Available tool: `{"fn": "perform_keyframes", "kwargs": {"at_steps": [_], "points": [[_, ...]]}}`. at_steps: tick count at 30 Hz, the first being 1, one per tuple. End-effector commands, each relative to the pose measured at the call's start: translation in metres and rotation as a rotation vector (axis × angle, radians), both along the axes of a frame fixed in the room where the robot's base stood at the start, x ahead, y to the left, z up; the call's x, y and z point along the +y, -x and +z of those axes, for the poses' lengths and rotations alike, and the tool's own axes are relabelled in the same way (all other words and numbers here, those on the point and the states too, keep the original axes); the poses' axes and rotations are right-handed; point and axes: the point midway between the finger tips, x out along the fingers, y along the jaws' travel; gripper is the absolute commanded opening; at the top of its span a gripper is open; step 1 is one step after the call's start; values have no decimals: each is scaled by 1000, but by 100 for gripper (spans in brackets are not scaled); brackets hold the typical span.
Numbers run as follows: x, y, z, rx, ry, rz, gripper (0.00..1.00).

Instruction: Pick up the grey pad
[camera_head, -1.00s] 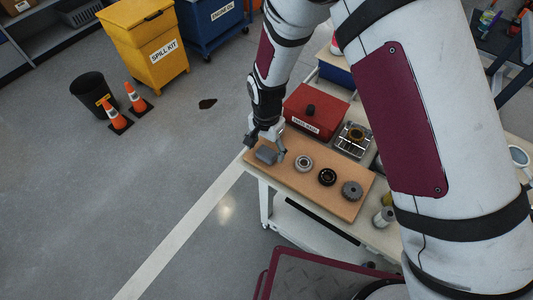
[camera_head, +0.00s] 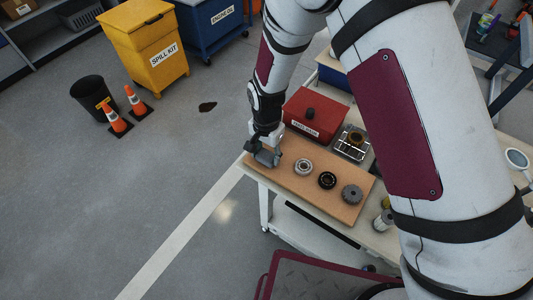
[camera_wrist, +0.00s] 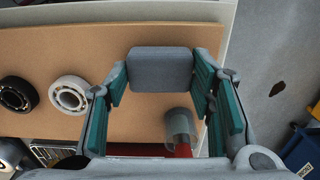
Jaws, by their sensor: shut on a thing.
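The grey pad (camera_wrist: 160,68) is a rounded block between my gripper's fingertips in the wrist view. My gripper (camera_wrist: 160,80) is shut on it, with a green-lined finger against each side. In the head view, my gripper (camera_head: 262,154) is at the left end of the tan board (camera_head: 310,192), and the grey pad (camera_head: 267,158) shows low between its fingers. The pad is at or just above the board; I cannot tell whether it touches.
A pale bearing (camera_head: 304,167), a black bearing (camera_head: 327,180) and a grey gear (camera_head: 352,193) lie in a row to the right. A red case (camera_head: 316,112) with a dark knob stands behind the board. Open floor lies left of the table.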

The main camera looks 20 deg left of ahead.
Motion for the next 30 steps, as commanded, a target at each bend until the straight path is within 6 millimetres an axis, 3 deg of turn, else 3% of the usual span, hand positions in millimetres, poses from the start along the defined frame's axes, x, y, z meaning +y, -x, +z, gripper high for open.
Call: {"fn": "perform_keyframes", "kwargs": {"at_steps": [9,24,30], "points": [[1,-1,34,-4,-3,1,30],[-52,108,45,1,1,2,30],[-65,134,47,0,0,1,30]]}}
